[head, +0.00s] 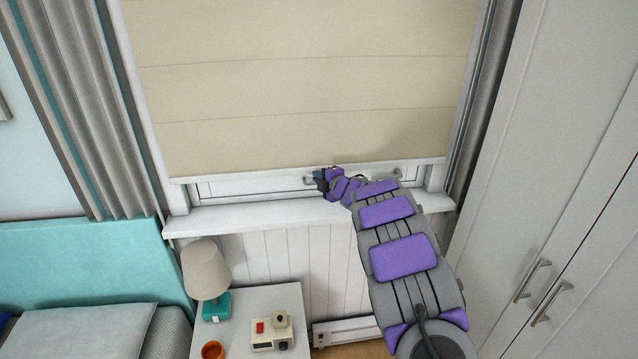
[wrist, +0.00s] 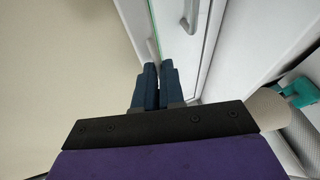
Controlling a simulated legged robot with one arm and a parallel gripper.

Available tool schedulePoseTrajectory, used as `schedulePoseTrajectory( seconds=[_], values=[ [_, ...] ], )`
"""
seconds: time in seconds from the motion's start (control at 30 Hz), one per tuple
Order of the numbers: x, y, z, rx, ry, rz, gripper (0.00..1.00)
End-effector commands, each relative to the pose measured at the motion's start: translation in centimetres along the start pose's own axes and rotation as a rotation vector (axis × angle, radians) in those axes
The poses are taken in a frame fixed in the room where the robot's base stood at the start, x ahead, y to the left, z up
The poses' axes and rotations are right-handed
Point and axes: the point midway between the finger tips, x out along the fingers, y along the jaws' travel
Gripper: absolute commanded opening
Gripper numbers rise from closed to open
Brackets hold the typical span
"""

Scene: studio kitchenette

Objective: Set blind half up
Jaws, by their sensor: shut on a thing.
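The cream blind (head: 300,90) hangs down over the window, with its white bottom rail (head: 240,173) just above the sill. The blind fills the left of the wrist view (wrist: 60,70), and its pale rail (wrist: 133,25) runs up to my fingers. My gripper (head: 320,178) is at the middle of the rail. In the wrist view my gripper (wrist: 157,68) has its dark blue fingers close together, shut at the rail's edge. The exact contact is hidden between the fingers.
A white sill (head: 260,215) runs below the window. Window handles (head: 396,175) sit close under the rail. A nightstand (head: 280,297) with a lamp (head: 205,270) stands below left. A tall white cabinet (head: 545,150) is at right, and a grey curtain (head: 85,100) at left.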

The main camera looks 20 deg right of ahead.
Motion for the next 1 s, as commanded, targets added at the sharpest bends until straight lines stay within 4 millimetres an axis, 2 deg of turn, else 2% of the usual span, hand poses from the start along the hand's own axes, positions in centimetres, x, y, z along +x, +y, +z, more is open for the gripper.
schedulePoseTrajectory(
  seconds=[0.03,0.1,0.7,1.0],
  values=[
    [-0.7,2.5,-0.1,-0.001,-0.003,0.003,0.0],
    [-1.1,4.4,-0.2,-0.001,-0.003,0.002,0.0],
    [-5.0,19.7,-1.6,-0.003,-0.004,0.002,0.0],
    [-6.7,26.5,-2.2,-0.002,-0.003,0.002,0.0]
  ],
)
